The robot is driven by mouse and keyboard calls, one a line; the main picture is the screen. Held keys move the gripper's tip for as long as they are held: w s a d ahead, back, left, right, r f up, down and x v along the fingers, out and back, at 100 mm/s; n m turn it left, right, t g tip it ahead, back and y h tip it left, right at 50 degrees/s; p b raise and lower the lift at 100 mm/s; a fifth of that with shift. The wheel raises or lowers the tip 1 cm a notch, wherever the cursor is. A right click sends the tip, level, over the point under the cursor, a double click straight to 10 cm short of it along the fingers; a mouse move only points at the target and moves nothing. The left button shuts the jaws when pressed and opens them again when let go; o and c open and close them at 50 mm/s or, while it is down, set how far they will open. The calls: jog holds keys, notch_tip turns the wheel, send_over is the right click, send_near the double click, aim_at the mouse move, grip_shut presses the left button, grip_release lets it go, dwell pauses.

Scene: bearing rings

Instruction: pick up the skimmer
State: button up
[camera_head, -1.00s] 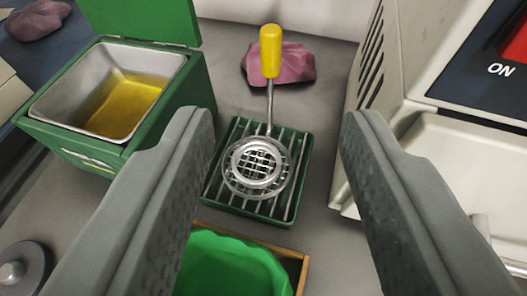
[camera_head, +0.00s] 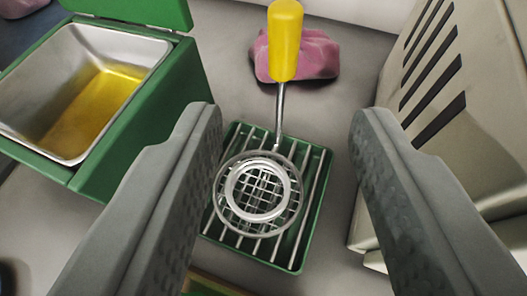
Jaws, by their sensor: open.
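The skimmer has a yellow handle (camera_head: 285,42), a thin metal shaft and a round wire basket (camera_head: 232,208). A bright metal ring (camera_head: 286,187) shows within the outline of the basket. The basket is over a green drip rack (camera_head: 321,190) with metal bars, and the handle points away toward the back. My gripper (camera_head: 280,120) is open, one finger on each side of the skimmer and rack in the picture. Neither finger appears to touch the skimmer.
A green box (camera_head: 185,95) with a metal basin of yellow liquid (camera_head: 92,112) is at left, its lid open. A crumpled pink cloth (camera_head: 315,58) lies behind the handle. A beige vented machine (camera_head: 430,75) stands at right. A wooden-edged container barely shows at the bottom.

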aim_at(283, 62)
jog(key=shift+x, duration=6.45)
jog(key=shift+s+f, duration=0.1)
grip_shut()
